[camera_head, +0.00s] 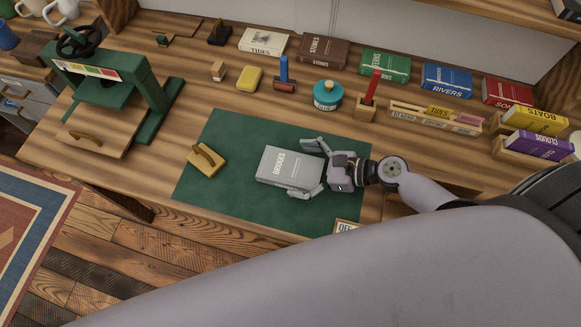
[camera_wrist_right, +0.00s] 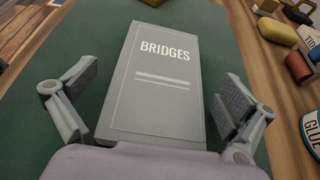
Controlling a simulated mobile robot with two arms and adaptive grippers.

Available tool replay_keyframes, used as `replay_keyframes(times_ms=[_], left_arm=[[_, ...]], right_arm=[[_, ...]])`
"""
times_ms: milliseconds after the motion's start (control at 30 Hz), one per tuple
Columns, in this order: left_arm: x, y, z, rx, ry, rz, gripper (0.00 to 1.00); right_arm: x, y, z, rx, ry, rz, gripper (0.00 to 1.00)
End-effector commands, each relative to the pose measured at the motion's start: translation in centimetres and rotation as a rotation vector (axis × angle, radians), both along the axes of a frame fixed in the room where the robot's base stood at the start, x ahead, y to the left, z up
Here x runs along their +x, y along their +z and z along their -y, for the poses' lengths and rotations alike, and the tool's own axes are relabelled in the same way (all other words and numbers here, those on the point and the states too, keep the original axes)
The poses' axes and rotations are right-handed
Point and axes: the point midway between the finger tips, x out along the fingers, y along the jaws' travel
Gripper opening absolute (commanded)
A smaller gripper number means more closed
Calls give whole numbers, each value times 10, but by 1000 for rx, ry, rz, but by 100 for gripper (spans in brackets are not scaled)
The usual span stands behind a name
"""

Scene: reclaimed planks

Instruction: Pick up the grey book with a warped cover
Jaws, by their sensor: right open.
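The grey book (camera_head: 289,168), titled BRIDGES, lies flat on the green mat (camera_head: 232,130) on the wooden bench. In the right wrist view the grey book (camera_wrist_right: 160,75) fills the middle, its title facing up. I cannot tell from these views how warped its cover is. My right gripper (camera_head: 315,168) is open at the book's right end, one finger along each long side. In the right wrist view my right gripper (camera_wrist_right: 150,100) shows both fingers apart, with a gap between each finger and the book. My left gripper is not in view.
A wooden block with a handle (camera_head: 206,160) lies on the mat left of the book. A green press (camera_head: 110,90) stands at the left. Behind the mat are a yellow block (camera_head: 249,78), a teal tin (camera_head: 327,95) and a row of books. The mat in front of the book is clear.

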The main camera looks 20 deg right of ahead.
Motion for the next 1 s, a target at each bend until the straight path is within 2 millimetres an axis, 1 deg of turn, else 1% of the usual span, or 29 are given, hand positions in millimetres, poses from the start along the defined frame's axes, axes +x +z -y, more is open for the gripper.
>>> replay_keyframes(times_ms=[100, 333, 1000], left_arm=[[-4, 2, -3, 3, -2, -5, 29], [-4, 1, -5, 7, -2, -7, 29], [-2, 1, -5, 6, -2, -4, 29]], right_arm=[[5, -2, -7, 1, 0, 1, 100], [5, -4, -8, -1, 0, 1, 100], [5, -4, -7, 0, 0, 0, 55]])
